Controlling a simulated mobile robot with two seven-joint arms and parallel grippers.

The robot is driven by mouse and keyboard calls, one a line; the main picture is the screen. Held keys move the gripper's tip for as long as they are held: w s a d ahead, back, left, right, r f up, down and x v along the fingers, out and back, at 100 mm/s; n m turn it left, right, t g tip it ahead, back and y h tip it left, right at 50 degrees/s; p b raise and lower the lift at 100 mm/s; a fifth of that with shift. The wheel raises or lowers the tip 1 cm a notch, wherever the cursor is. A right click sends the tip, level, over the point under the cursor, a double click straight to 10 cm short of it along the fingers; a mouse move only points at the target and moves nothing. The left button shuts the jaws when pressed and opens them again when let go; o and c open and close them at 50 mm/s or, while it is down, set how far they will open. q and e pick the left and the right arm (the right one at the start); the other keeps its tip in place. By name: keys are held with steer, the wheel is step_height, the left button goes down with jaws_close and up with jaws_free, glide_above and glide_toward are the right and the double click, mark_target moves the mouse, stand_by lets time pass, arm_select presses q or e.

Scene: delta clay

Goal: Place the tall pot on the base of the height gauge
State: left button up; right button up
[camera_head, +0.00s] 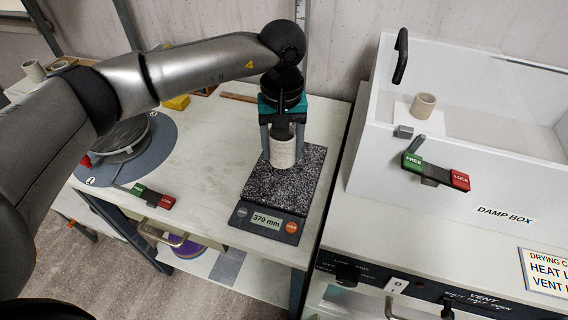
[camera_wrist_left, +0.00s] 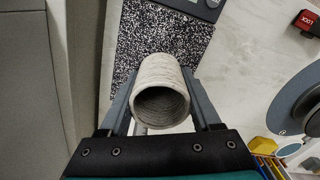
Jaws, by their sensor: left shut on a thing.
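The tall pot (camera_head: 283,152) is a pale clay cylinder, open at the top. My left gripper (camera_head: 283,130) points down from above and is shut on it, with a finger on each side. The left wrist view also shows the pot (camera_wrist_left: 162,92) between the two fingers, its open mouth toward the camera. The height gauge's base (camera_head: 284,186) is a speckled black-and-white plate with a display reading 370 mm. The pot is over the rear part of this plate; I cannot tell whether its bottom touches it. My right gripper is not in view.
A round grey turntable (camera_head: 122,140) is at left, with a green-and-red FREE/LOCK lever (camera_head: 153,196) near the table edge. The white damp box (camera_head: 470,150) stands at right with a small pot (camera_head: 423,105) inside. More pots (camera_head: 34,70) stand at far left.

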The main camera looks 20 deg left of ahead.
mark_target(283, 177)
arm_select(q)
steer(key=shift+a+f, duration=0.1)
steer(key=shift+f, duration=0.5)
steer(key=shift+d+f, duration=0.15)
steer(key=shift+f, duration=1)
steer(key=shift+d+f, duration=0.1)
steer(key=shift+f, duration=1.05)
steer(key=shift+f, duration=0.15)
steer(key=o, duration=1.4)
steer(key=shift+b, duration=0.3)
steer(key=shift+r+p, duration=0.45)
steer(key=shift+r, duration=3.5)
